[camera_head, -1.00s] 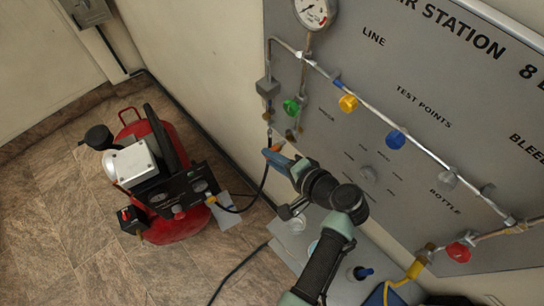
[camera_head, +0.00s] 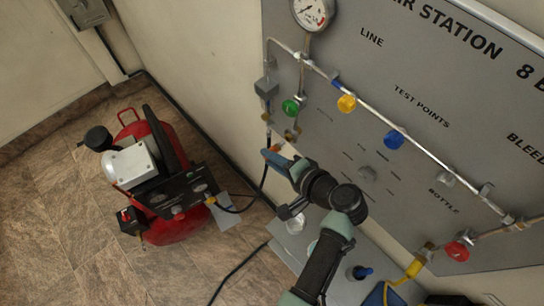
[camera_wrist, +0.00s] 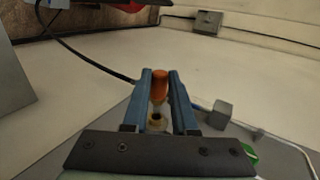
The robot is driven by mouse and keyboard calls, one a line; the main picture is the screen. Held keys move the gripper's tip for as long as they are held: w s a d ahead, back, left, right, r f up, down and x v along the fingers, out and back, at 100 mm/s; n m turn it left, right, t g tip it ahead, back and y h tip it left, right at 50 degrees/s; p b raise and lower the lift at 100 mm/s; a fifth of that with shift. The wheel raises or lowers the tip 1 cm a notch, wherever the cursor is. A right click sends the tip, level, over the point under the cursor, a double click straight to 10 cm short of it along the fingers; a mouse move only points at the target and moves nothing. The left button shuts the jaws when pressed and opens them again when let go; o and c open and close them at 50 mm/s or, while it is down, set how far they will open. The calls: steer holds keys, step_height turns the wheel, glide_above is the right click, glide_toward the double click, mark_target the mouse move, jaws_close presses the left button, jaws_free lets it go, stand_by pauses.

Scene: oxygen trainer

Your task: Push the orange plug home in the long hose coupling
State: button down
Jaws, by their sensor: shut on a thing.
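My gripper (camera_head: 268,153) is shut on the orange plug (camera_wrist: 160,86); its blue fingers lie on either side of it in the wrist view. The orange plug also shows as a small patch by the fingertips in the head view (camera_head: 277,149). A pale, brassy ring with a dark hole (camera_wrist: 156,122) shows between the fingers, below the plug in the wrist view. I cannot tell if this is the coupling or how deep the plug sits. A black hose (camera_wrist: 92,66) runs from beside the fingers to the upper left.
The grey panel (camera_head: 420,165) carries pipework, a gauge (camera_head: 312,12), a green knob (camera_head: 290,106) and a grey box (camera_head: 265,88) close above my gripper. A red compressor (camera_head: 172,228) stands on the floor at the left. A yellow hose fitting (camera_head: 414,268) is at the lower right.

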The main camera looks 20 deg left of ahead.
steer(key=shift+w+d+b, duration=0.35)
steer(key=shift+w+b, duration=0.1)
steer(key=shift+w, duration=0.25)
steer(key=shift+w+d+b, duration=0.3)
steer(key=shift+w+b, duration=0.1)
steer(key=shift+w, duration=0.3)
stand_by(0.4)
steer(key=c, duration=0.6)
jaws_free()
steer(key=shift+s, duration=0.1)
steer(key=b, duration=0.3)
glide_toward(278, 150)
steer(key=v, duration=0.4)
steer(key=shift+s+d, duration=0.1)
steer(key=shift+d, duration=0.05)
